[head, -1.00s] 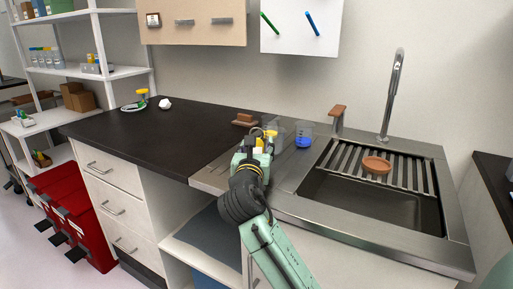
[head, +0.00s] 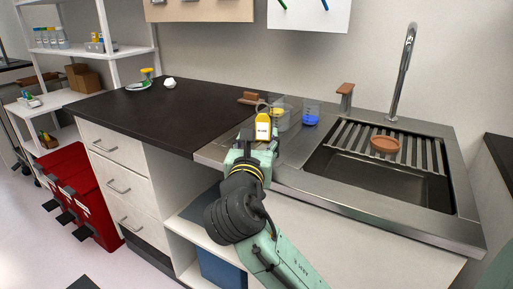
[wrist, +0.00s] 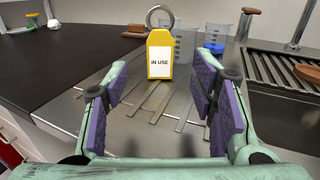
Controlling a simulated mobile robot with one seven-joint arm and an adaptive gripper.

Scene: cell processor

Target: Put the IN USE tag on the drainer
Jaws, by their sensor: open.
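The IN USE tag (wrist: 160,56) is yellow with a white label and a grey ring on top. It stands upright on the steel surface left of the sink, and in the head view (head: 263,127) it shows just beyond my gripper (head: 251,143). In the wrist view my gripper (wrist: 162,90) is open, its purple pads apart and nothing between them. The tag is ahead of the fingertips, roughly centred between them. The drainer (head: 350,138) is a slatted rack over the back of the sink, to the right; its left part also shows in the wrist view (wrist: 274,72).
Clear beakers stand behind and right of the tag, one (head: 311,114) with blue at its base. A brown round dish (head: 385,145) sits on the drainer. The tap (head: 402,75) and a brown-topped post (head: 345,97) rise behind the sink. The dark counter (head: 150,120) is mostly clear.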

